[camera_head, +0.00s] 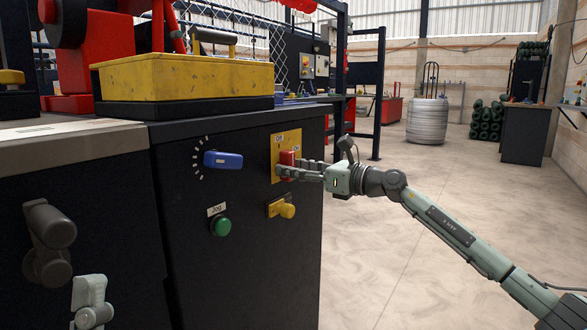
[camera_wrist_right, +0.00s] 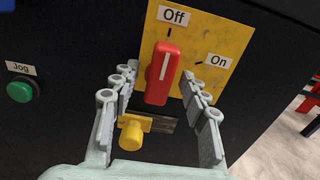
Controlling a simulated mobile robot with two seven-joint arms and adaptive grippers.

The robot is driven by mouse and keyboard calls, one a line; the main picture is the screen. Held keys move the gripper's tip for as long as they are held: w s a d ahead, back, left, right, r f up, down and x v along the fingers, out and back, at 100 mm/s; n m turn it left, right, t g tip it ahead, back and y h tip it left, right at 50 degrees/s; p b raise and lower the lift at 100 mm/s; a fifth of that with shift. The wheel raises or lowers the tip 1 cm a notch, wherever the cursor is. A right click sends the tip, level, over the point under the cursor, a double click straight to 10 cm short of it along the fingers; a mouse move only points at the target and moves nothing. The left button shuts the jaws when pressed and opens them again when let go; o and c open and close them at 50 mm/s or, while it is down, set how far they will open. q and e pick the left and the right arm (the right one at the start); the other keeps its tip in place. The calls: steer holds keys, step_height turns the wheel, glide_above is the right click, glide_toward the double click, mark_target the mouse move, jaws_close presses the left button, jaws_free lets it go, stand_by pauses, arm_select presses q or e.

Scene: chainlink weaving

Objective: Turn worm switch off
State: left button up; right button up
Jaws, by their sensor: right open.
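The worm switch is a red knob (camera_head: 287,158) on a yellow plate (camera_head: 276,178) on the dark cabinet's front. In the right wrist view the red knob (camera_wrist_right: 163,72) has a white line that points up at the tick below the "Off" label (camera_wrist_right: 174,16). The "On" label (camera_wrist_right: 219,61) is to its right. My right gripper (camera_head: 287,171) is at the knob, reaching in from the right. In the right wrist view its open fingers (camera_wrist_right: 160,82) stand on either side of the knob, with visible gaps.
A yellow knob (camera_wrist_right: 131,136) sits below the red one and a green "Jog" button (camera_head: 221,226) is lower left. A blue selector (camera_head: 223,160) is left of the plate.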

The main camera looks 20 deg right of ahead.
steer(key=v, duration=1.1)
steer(key=shift+s+d, duration=0.25)
steer(key=shift+s, duration=0.05)
